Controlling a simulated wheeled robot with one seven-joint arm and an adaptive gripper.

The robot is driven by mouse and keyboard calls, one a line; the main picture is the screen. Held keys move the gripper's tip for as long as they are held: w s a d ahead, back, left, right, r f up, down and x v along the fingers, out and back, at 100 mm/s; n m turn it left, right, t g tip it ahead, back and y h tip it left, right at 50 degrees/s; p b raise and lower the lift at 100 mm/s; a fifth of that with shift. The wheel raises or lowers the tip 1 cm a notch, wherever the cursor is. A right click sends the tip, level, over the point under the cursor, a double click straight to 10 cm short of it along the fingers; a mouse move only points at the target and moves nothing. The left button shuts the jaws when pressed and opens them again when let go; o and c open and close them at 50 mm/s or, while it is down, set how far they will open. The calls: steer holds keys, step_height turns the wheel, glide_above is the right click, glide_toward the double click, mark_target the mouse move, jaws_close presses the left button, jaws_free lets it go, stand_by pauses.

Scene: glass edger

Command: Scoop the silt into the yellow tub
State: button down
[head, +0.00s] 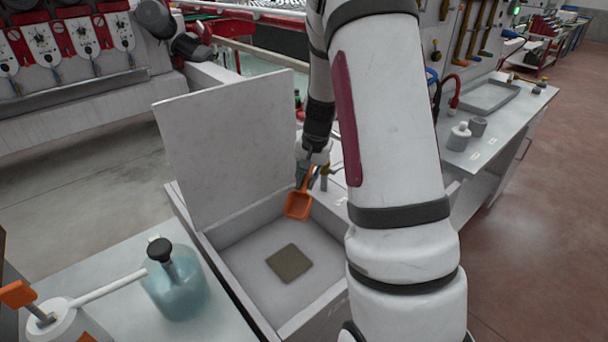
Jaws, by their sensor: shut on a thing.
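An orange scoop (298,205) hangs from my gripper (304,178), which is shut on its handle. The scoop is over the far right part of an open white box (215,240), and I see no silt in its orange bowl. The silt (290,263) is a flat, dark olive-brown square patch on the box floor, nearer to me than the scoop and apart from it. My arm hides the right side of the box. I cannot make out a yellow tub in this view.
The box's raised lid (225,145) stands upright at its left and back. A bluish jug (175,285) with a black cap and a white container (70,325) with an orange part stand front left. Right, a bench holds small bottles (459,135) and a grey tray (488,96).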

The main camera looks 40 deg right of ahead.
mark_target(300, 216)
steer(key=shift+s+a+f+b+x, duration=0.1)
steer(key=shift+s+b+x, duration=0.3)
steer(key=shift+b+x, duration=1.1)
steer(key=shift+s+a+f+b+x, duration=0.1)
steer(key=shift+s+b+x, duration=0.3)
steer(key=shift+b+x, duration=1.05)
steer(key=shift+s+a+f+b+x, duration=0.1)
steer(key=shift+s+b+x, duration=0.5)
steer(key=shift+x, duration=1.55)
steer(key=shift+w, duration=0.15)
steer(key=shift+s+a, duration=0.35)
steer(key=shift+a, duration=0.1)
steer(key=shift+s+a+r, duration=0.1)
steer(key=shift+s+a, duration=0.4)
steer(key=shift+a, duration=0.4)
steer(key=shift+s+a+r, duration=0.1)
steer(key=shift+s+a, duration=0.35)
steer(key=shift+a, duration=0.45)
steer(key=shift+s+a, duration=0.55)
steer(key=shift+a, duration=0.4)
steer(key=shift+s+a, duration=0.55)
steer(key=shift+a, duration=0.35)
